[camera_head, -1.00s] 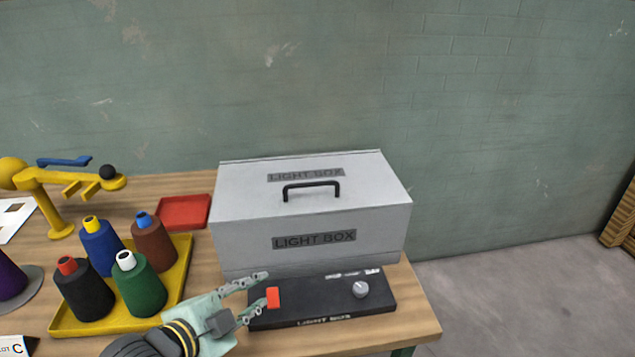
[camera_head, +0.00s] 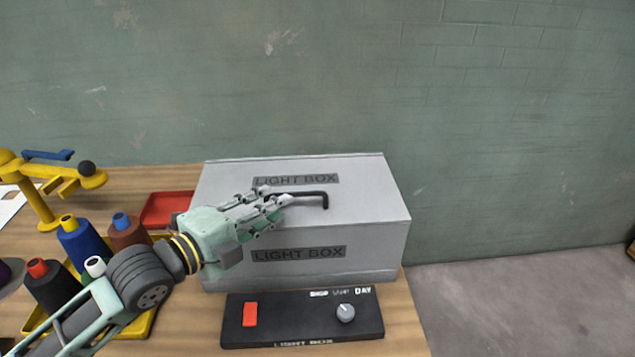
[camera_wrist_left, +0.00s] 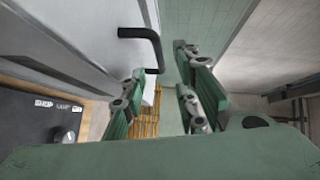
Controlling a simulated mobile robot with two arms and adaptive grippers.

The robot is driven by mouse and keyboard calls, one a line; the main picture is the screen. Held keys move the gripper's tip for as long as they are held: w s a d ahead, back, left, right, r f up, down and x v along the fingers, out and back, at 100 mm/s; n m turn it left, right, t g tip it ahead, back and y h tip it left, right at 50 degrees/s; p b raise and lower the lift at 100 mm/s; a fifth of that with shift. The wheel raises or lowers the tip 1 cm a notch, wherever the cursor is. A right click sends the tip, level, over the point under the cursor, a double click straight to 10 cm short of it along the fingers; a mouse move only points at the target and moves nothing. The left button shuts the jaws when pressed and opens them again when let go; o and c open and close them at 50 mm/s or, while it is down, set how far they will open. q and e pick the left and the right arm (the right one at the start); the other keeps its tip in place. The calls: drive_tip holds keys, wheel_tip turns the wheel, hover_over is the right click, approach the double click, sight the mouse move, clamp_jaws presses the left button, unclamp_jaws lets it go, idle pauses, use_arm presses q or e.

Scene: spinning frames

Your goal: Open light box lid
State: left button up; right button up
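The grey light box (camera_head: 310,225) stands on the wooden table with its lid (camera_head: 350,170) closed. A black handle (camera_head: 312,194) is on the lid, and its left part is hidden behind my left gripper. My left gripper (camera_head: 276,206) is at the left part of the handle. In the left wrist view the handle (camera_wrist_left: 142,42) stands near the gripper's fingers (camera_wrist_left: 160,90), which are spread apart with nothing visible held between them. I cannot tell whether a finger touches the handle. My right gripper is not in view.
A black control panel (camera_head: 290,318) with a red switch and a knob lies in front of the box. Spools of thread (camera_head: 80,245) on a yellow tray, a red tray (camera_head: 165,210) and a yellow stand (camera_head: 40,205) are at the left. A wall rises behind.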

sight(299, 193)
use_arm(q)
drive_tip(key=shift+x, duration=0.85)
drive_tip(key=p+x, duration=0.1)
drive_tip(key=x, duration=0.2)
drive_tip(key=shift+d+r, duration=0.15)
drive_tip(key=shift+p+x, duration=0.35)
drive_tip(key=shift+x, duration=0.75)
drive_tip(key=shift+w+d+f, duration=0.2)
drive_tip(key=shift+w, duration=0.15)
drive_tip(key=shift+f, duration=0.1)
clamp_jaws()
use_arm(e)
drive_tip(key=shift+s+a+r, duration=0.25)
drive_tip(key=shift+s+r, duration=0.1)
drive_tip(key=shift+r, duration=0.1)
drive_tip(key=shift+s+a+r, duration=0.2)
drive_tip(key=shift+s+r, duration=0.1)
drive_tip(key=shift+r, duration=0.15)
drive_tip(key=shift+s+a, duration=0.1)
